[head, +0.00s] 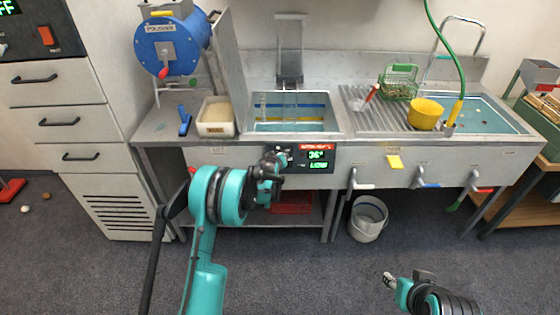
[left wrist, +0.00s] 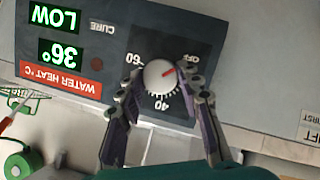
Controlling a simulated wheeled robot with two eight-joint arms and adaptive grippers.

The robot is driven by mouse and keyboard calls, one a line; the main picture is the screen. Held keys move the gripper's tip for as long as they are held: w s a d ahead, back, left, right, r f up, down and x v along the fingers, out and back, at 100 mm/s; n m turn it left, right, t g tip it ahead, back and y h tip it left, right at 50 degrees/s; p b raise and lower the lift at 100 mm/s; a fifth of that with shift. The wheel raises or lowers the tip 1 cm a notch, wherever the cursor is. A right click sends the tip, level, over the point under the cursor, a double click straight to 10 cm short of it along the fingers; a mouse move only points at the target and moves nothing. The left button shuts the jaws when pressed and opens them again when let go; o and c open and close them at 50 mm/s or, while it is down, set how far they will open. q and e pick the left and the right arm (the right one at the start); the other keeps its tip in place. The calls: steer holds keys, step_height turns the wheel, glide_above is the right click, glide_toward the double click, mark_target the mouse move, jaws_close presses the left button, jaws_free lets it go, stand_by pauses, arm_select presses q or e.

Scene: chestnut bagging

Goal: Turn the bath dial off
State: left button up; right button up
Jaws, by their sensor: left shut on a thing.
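The bath dial (left wrist: 159,76) is a pale round knob with a red pointer mark, on a dark panel (left wrist: 118,60) marked OFF, 40 and 60. In the left wrist view the red mark slants up and right, toward the OFF label side. My left gripper (left wrist: 163,84) is shut on the dial, one finger on each side. In the head view my left gripper (head: 278,162) is at the sink front and mostly hides the dial. The display (head: 317,159) reads 36° and LOW. My right gripper (head: 392,282) is low at the right, away from the sink; its finger state is unclear.
The bath basin (head: 343,124) is above the panel. Several tap levers (head: 428,184) stick out along the sink front to the right. A grey bucket (head: 368,218) stands on the floor below. A pale tub (head: 216,117) and blue machine (head: 165,45) are at the left.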

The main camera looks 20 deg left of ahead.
stand_by(0.3)
arm_select(q)
steer(key=o, duration=1.2)
steer(key=shift+c, duration=0.2)
steer(key=v, duration=1.2)
